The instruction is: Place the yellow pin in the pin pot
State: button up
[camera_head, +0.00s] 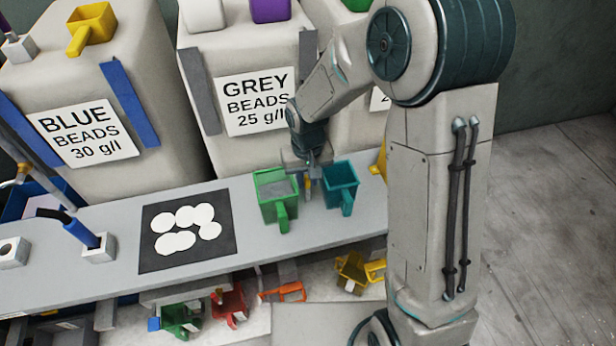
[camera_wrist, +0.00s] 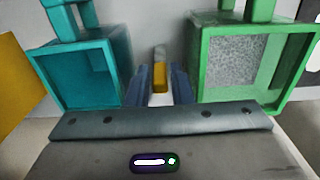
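My gripper (camera_head: 308,184) is low between a green scoop and a teal scoop on the grey shelf. In the wrist view its two fingers (camera_wrist: 162,82) stand close together. The yellow pin (camera_wrist: 160,75) is between them and fills the narrow gap, so they look shut on it. In the head view only a small yellow bit shows at the fingertips. I cannot tell whether the pin touches the shelf. The pin pot is not certain: a white block with a dark hole (camera_head: 12,251) is at far left, and another white block (camera_head: 98,249) holds a blue-handled tool.
The green scoop (camera_head: 275,196), with grey beads, and the teal scoop (camera_head: 341,185) flank my gripper closely. A black mat (camera_head: 160,257) with white discs lies left. Bead hoppers labelled blue (camera_head: 84,132) and grey (camera_head: 253,104) stand behind. Several coloured scoops lie below the shelf.

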jog(key=shift+r, duration=0.15)
notch_tip(320, 180, up, 12)
jog(key=s+d+r+m+t, duration=0.1)
jog(key=s+d+r, duration=0.1)
jog(key=s+d, duration=0.5)
jog(key=s+d+r+m+t, duration=0.1)
jog(key=s+d+r+t, duration=0.1)
jog(key=s+d, duration=0.5)
jog(key=shift+s+r+m+b, duration=0.4)
jog(key=shift+s+r, duration=0.2)
jog(key=shift+r, duration=0.2)
jog(key=shift+o, duration=0.4)
jog(key=shift+s+d+f+t, duration=0.15)
jog(key=shift+s+d+t, duration=0.15)
jog(key=shift+s+d, duration=0.15)
